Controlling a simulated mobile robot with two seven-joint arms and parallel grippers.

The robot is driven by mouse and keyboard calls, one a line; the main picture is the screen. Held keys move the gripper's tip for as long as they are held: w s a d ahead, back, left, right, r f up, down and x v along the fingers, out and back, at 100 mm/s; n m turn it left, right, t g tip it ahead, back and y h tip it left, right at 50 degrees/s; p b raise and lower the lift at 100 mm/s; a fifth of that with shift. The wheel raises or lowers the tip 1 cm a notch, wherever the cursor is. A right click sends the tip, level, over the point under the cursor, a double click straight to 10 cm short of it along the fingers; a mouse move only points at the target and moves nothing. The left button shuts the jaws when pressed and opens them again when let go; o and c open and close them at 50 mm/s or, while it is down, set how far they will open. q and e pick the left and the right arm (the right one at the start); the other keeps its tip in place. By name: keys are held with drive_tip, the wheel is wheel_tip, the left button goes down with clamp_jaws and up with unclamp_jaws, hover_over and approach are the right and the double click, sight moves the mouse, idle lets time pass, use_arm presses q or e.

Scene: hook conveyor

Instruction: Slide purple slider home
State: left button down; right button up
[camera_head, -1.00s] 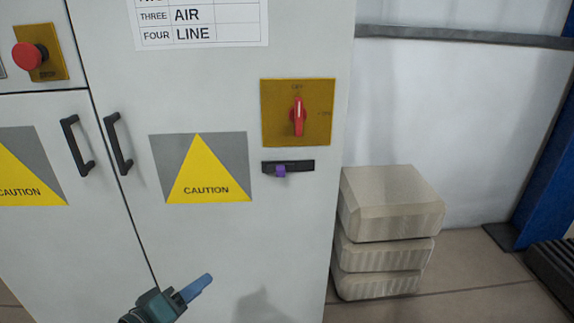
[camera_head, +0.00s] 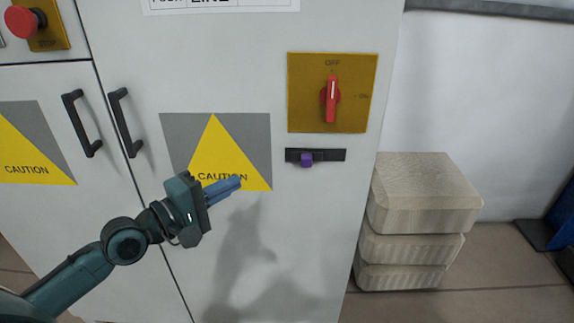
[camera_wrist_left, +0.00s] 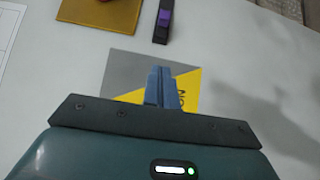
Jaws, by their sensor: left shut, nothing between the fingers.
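The purple slider (camera_head: 306,160) sits in a short black horizontal track (camera_head: 330,155) on the cabinet front, a little left of the track's middle. The slider also shows in the left wrist view (camera_wrist_left: 164,18), near the top on its dark track (camera_wrist_left: 161,32). My left gripper (camera_head: 238,183) is shut and empty, its blue fingers together. It is in front of the yellow caution sign, left of and a little below the slider, and apart from it. In the left wrist view my fingers (camera_wrist_left: 161,70) point toward the track. My right gripper is not in view.
A red rotary switch (camera_head: 331,100) on a gold plate is just above the track. Two black door handles (camera_head: 124,122) stick out at the left, with a red stop button (camera_head: 20,21) above. Stacked beige blocks (camera_head: 420,190) stand right of the cabinet. The cabinet front below the track is clear.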

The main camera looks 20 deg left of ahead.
use_arm(q)
drive_tip(key=p, duration=0.2)
approach(301, 158)
drive_tip(key=w, duration=0.4)
drive_tip(key=shift+a+r, duration=0.25)
drive_tip(key=shift+a, duration=0.1)
drive_tip(key=shift+w+d+p, duration=0.2)
drive_tip(key=shift+d+p, duration=0.3)
drive_tip(key=shift+d, duration=0.7)
drive_tip(key=shift+w+d+f, duration=0.1)
drive_tip(key=shift+d, duration=0.55)
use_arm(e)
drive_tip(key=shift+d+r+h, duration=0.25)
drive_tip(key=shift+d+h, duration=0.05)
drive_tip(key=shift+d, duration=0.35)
